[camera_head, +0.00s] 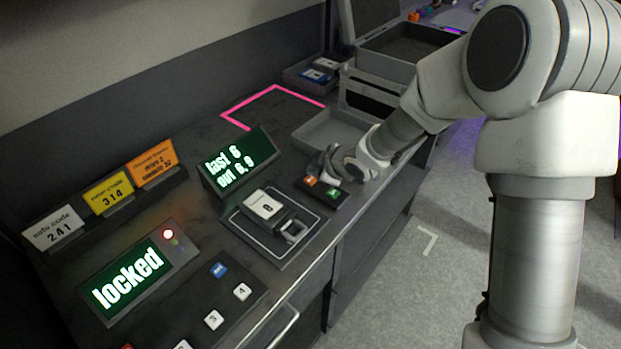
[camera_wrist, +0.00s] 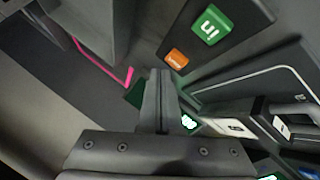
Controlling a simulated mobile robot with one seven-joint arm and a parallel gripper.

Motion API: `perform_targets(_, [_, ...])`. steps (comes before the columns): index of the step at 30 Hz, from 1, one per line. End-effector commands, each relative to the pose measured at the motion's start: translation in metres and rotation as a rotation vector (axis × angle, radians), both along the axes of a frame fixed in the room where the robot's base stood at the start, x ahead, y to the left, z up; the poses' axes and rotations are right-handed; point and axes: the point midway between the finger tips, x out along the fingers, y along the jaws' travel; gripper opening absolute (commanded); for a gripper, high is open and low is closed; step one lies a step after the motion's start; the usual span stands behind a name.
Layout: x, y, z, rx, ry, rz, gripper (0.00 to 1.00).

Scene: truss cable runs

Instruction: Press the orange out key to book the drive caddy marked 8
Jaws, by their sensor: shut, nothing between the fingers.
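The orange out key (camera_head: 310,181) sits beside the green in key (camera_head: 333,193) on a small dark pad on the bench. In the wrist view the orange key (camera_wrist: 176,59) is just past my fingertips, with the green key (camera_wrist: 211,25) above right. My gripper (camera_head: 327,163) is shut and empty, close to the orange key; I cannot tell whether it touches it. The fingers also show in the wrist view (camera_wrist: 160,76). The drive caddy (camera_head: 264,205) lies in the outlined dock in front of the display; its single digit looks like 8, but is small. The display (camera_head: 238,162) reads "last 6" and "out 6,9".
A display (camera_head: 128,280) reading "locked" with a red light, and a numbered keypad (camera_head: 214,298), stand at front left. Three code cards, including a yellow one (camera_head: 108,192), stand behind. A pink outline (camera_head: 270,92) and a grey tray (camera_head: 325,132) lie farther back.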

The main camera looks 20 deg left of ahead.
Motion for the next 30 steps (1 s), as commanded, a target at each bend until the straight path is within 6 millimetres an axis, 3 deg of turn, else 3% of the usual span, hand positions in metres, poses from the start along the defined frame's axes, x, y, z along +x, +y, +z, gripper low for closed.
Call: perform_targets(30, [0.000,0.000,-0.011,0.000,0.000,0.000,0.00])
